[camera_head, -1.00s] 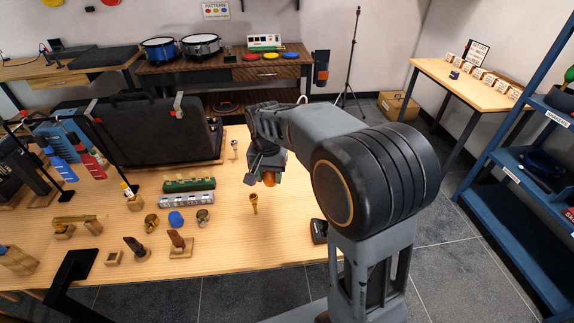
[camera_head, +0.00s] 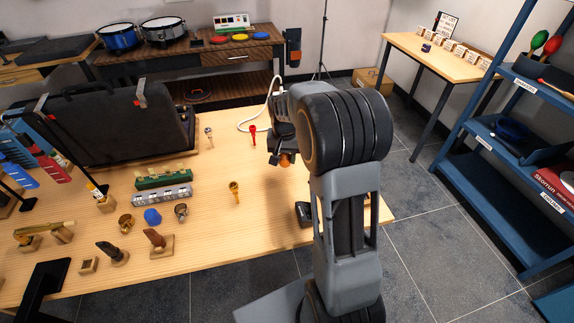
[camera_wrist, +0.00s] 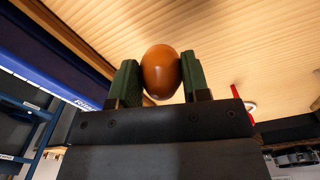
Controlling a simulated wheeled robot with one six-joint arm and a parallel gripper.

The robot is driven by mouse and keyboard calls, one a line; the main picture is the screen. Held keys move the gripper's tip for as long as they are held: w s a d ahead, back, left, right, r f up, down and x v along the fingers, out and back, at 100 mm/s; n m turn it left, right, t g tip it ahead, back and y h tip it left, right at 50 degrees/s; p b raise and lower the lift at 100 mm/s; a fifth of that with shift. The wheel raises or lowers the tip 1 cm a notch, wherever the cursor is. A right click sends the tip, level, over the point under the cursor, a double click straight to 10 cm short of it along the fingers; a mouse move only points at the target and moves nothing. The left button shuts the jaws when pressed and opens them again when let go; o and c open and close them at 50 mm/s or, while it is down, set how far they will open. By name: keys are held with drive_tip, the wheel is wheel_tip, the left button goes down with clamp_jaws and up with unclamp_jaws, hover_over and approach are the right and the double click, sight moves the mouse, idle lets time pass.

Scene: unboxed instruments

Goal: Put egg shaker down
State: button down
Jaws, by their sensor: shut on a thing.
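The egg shaker (camera_wrist: 161,72) is orange-brown and smooth, held between the two green pads of my gripper (camera_wrist: 157,80) in the wrist view. In the head view the egg shaker (camera_head: 285,161) shows as a small orange spot at the end of my gripper (camera_head: 284,152), which is partly hidden by my arm. My gripper is shut on it, over the right part of the wooden table (camera_head: 262,215). I cannot tell how far the egg is above the table top.
A gold mouthpiece (camera_head: 234,188) and a red item (camera_head: 252,134) stand to the left of my gripper. A small black object (camera_head: 303,213) lies near the table's front edge. A blue shelf (camera_head: 480,165) stands at right. Bare table lies around the mouthpiece.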

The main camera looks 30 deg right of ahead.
sight(287, 165)
drive_tip(key=shift+d+f, duration=0.2)
drive_tip(key=shift+f, duration=0.1)
drive_tip(key=shift+d+f, duration=0.2)
drive_tip(key=shift+f, duration=1.55)
drive_tip(key=shift+f+b, duration=0.2)
drive_tip(key=shift+b, duration=0.1)
drive_tip(key=c, duration=0.6)
unclamp_jaws()
wheel_tip(287, 165, up, 12)
drive_tip(key=shift+a+f+p, duration=0.1)
drive_tip(key=shift+f+p, duration=0.1)
drive_tip(key=shift+p, duration=0.6)
drive_tip(key=shift+s+a+r, duration=0.1)
drive_tip(key=shift+r, duration=0.2)
drive_tip(key=s+a+n+t, duration=0.1)
drive_tip(key=s+a+n, duration=0.2)
drive_tip(key=s, duration=0.6)
drive_tip(key=s+a+n+t, duration=0.2)
drive_tip(key=s+a, duration=0.4)
drive_tip(key=s, duration=0.3)
drive_tip(key=shift+a+f+n, duration=0.15)
drive_tip(key=shift+a+n, duration=0.1)
drive_tip(key=shift+n, duration=0.15)
